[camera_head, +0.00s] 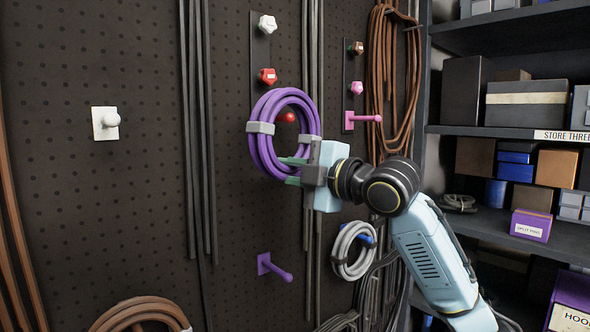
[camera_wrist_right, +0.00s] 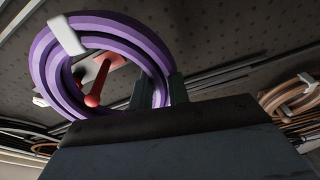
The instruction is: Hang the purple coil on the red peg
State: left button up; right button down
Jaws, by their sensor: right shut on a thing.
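The purple coil (camera_head: 262,150) is a ring with pale grey bands, held upright in front of the pegboard. My right gripper (camera_head: 291,171) is shut on its lower right side. The red peg (camera_head: 288,117) shows through the coil's opening, with only its rounded end visible in the head view. In the right wrist view, the red peg (camera_wrist_right: 95,92) also shows inside the opening of the coil (camera_wrist_right: 48,75), with its end near the lower inner edge. Whether the peg's end passes through the ring I cannot tell. The right fingers (camera_wrist_right: 160,92) grip the coil's near side. My left gripper is out of view.
A pink peg (camera_head: 365,118) is right of the coil, a purple peg (camera_head: 275,268) below and a white peg (camera_head: 108,123) at left. A grey coil (camera_head: 341,258) hangs below my right wrist, brown cable (camera_head: 379,80) at upper right. Shelves (camera_head: 510,133) stand at right.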

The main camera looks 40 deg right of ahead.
jog(key=shift+w, duration=0.5)
jog(key=shift+p+x, duration=0.35)
jog(key=shift+x, duration=0.45)
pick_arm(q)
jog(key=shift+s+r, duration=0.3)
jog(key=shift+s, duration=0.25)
pick_arm(e)
jog(key=shift+w+f, duration=0.55)
jog(key=shift+w, duration=0.25)
jog(key=c, duration=0.9)
grip_release()
jog(key=shift+f, duration=0.1)
jog(key=shift+c, duration=0.2)
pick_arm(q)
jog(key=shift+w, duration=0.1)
